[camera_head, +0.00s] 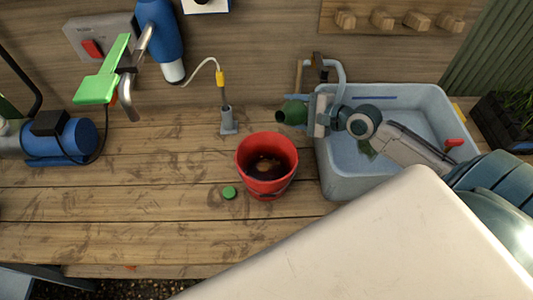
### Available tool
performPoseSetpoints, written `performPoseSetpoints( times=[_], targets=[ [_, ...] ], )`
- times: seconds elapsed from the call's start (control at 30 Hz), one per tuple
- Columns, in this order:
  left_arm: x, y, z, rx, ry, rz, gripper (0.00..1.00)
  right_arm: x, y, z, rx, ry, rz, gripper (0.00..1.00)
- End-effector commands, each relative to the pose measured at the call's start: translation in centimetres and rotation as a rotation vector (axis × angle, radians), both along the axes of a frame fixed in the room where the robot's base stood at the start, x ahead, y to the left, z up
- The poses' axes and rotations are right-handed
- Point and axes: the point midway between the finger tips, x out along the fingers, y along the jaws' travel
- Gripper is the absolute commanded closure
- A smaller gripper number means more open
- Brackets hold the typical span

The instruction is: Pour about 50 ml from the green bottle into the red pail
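The green bottle (295,111) is tipped nearly level, its dark open mouth pointing left. It appears above and right of the red pail in the picture, and no stream shows from its mouth. My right gripper (319,115) is shut around the bottle's body, its arm reaching in from the right over the basin. The red pail (248,158) stands upright on the wooden bench, with dark contents and a tan patch inside. A green cap (229,192) lies on the bench left of the pail. My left gripper is not in view.
A grey basin (338,185) with a tap stands right of the pail. A small grey stand (228,122) with a yellow-tipped tube is behind it. A blue pump (75,138) sits at the left. The bench's left-front is clear.

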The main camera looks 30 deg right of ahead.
Motion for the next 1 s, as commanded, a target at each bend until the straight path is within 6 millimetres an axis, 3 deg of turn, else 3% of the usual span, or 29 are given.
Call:
performPoseSetpoints(
  times=[0.47, 0.73, 0.9, 1.0],
  targets=[
    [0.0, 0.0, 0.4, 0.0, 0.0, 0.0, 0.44, -0.1, 0.2, 0.2, 0.055, 0.018, -0.002, 0.77],
    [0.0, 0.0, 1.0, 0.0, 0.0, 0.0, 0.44, -0.5, 1.4, 0.6, 0.259, 0.089, -0.003, 0.77],
    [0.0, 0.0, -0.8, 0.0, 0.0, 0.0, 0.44, -0.6, 1.9, -1.1, 0.393, 0.135, -0.003, 0.77],
    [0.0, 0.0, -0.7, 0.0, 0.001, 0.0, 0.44, -0.6, 1.8, -0.5, 0.457, 0.157, -0.002, 0.77]
  ],
)
